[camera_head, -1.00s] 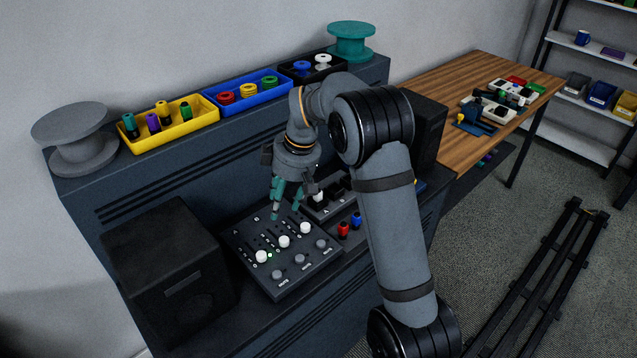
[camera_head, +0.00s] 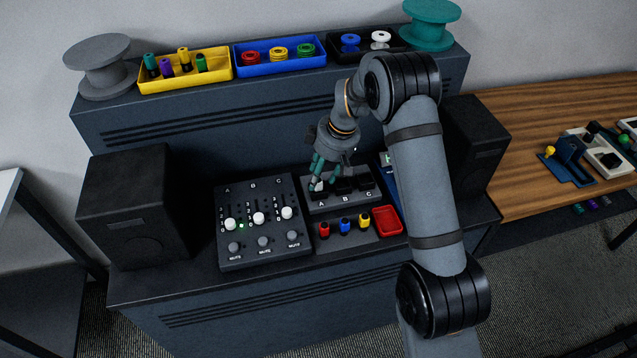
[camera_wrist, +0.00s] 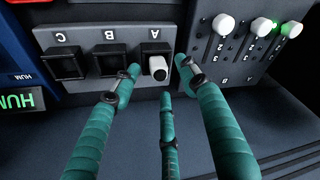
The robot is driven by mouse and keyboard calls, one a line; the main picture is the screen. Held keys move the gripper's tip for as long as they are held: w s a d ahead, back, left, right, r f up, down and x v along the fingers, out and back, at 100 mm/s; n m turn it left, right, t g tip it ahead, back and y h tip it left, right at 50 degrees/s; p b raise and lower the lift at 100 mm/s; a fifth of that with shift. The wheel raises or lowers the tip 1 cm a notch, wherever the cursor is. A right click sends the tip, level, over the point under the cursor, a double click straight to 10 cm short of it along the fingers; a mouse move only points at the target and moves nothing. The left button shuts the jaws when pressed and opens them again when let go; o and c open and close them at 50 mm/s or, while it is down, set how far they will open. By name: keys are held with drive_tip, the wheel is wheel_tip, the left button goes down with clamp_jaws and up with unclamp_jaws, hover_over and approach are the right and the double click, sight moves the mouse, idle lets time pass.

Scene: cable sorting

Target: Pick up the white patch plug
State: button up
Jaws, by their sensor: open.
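The white patch plug (camera_wrist: 158,67) sits in socket A of the grey three-socket panel (camera_wrist: 85,38) in the wrist view. In the head view it is a small white spot (camera_head: 316,186) at the panel (camera_head: 340,205), partly covered by my fingers. My gripper (camera_wrist: 160,80) has three teal fingers, which are spread open. In the wrist view two fingertips flank the plug left and right, and the third is below it. Whether any finger touches it cannot be told. In the head view my gripper (camera_head: 318,170) is right above socket A.
A slider mixer (camera_head: 263,237) with white knobs stands left of the panel. Red, blue and yellow plugs (camera_head: 344,225) and a red tray (camera_head: 387,221) lie in front. Black speakers (camera_head: 136,205) stand on both sides. Yellow, blue and black bins (camera_head: 279,57) line the upper shelf.

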drive_tip(key=shift+x, duration=0.9)
drive_tip(key=shift+c, duration=0.2)
clamp_jaws()
